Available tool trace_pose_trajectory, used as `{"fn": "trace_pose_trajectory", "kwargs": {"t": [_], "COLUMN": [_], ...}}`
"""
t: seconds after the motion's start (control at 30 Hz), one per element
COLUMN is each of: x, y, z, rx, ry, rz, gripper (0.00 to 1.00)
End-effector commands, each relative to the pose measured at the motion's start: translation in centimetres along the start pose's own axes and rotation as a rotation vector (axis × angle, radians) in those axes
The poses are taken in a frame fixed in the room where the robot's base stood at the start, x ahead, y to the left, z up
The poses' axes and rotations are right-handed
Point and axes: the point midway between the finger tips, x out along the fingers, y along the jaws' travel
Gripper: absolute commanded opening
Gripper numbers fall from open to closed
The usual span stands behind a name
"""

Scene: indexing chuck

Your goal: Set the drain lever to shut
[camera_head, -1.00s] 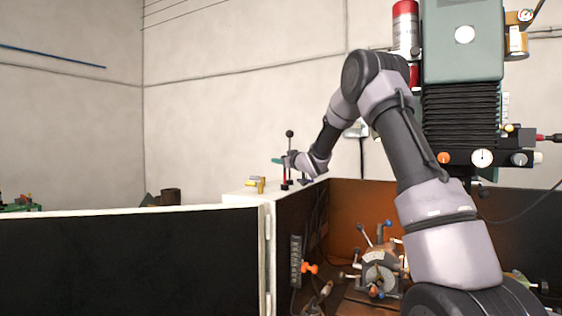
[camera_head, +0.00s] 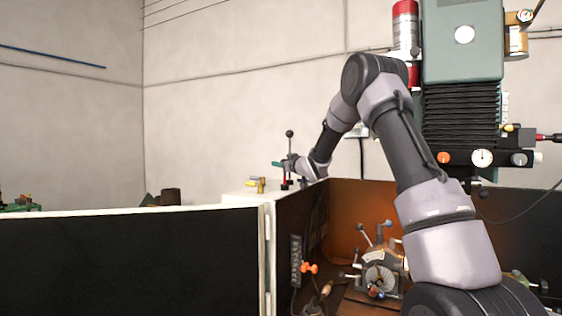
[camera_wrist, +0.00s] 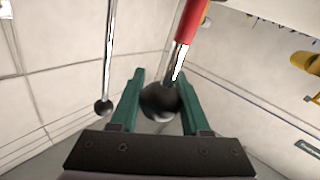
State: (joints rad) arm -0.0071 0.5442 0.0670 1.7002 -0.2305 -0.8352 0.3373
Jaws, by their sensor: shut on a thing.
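My gripper (camera_wrist: 161,100) has green fingers closed around the dark ball knob (camera_wrist: 160,102) of a lever with a red sleeve (camera_wrist: 188,22) and a bright metal rod. A second, thin metal lever (camera_wrist: 108,60) with a small black ball stands to the left in the wrist view, apart from the fingers. In the head view my gripper (camera_head: 280,163) is over the white cabinet top, beside a tall rod with a black knob (camera_head: 289,134). A red lever part (camera_head: 284,186) shows below the fingers. No label shows which lever is the drain lever.
A yellow fitting (camera_head: 256,184) sits on the cabinet top to the left; yellow parts (camera_wrist: 302,62) show at right in the wrist view. A dark open panel (camera_head: 130,262) and an enclosure with a chuck (camera_head: 378,275) lie below. The green machine head (camera_head: 462,45) stands right.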

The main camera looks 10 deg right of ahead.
Motion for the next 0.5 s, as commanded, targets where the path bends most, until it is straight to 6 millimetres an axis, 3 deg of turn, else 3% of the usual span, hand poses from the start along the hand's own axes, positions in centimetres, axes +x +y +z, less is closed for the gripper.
{"fn": "trace_pose_trajectory", "kwargs": {"t": [0.03,0.2,0.5], "x": [0.0,-0.1,-0.1], "y": [-0.3,-0.8,-0.9], "z": [1.5,3.9,4.4], "rx": [0.003,0.003,0.003], "ry": [-0.009,-0.008,-0.010], "rz": [-0.002,-0.002,-0.002], "gripper": [0.00,0.00,0.00]}}
